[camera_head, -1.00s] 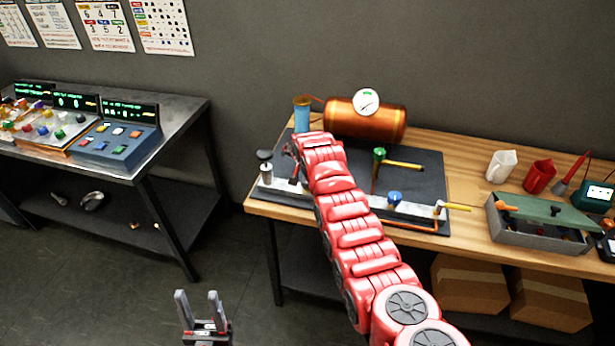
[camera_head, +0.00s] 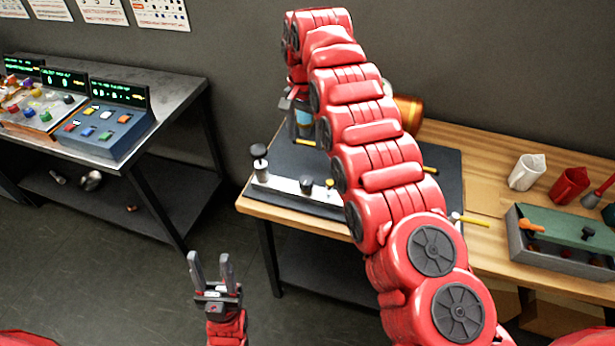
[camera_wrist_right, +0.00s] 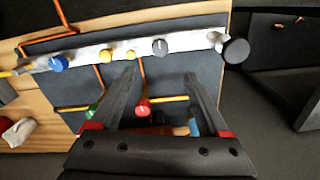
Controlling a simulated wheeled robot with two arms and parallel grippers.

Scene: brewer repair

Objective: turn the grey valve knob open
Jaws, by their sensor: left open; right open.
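The grey valve knob (camera_head: 306,183) sits on the pale metal rail (camera_head: 284,184) along the front of the dark mat. In the right wrist view, the grey knob (camera_wrist_right: 160,46) lies just beyond the fingertips, roughly centred between them. My right gripper (camera_wrist_right: 160,73) is open and empty. In the head view, my right gripper (camera_head: 294,118) hangs at the end of the raised red arm, above and behind the rail, apart from the knob. My left gripper (camera_head: 209,262) is open and empty, low in front of the bench. My right arm hides much of the mat.
A large dark knob (camera_wrist_right: 235,50) is at the rail's end. Yellow knobs (camera_wrist_right: 130,53), a blue knob (camera_wrist_right: 58,63), a red knob (camera_wrist_right: 142,107) and a green knob (camera_wrist_right: 92,110) are nearby. A copper tank (camera_head: 408,114) is partly hidden behind my arm.

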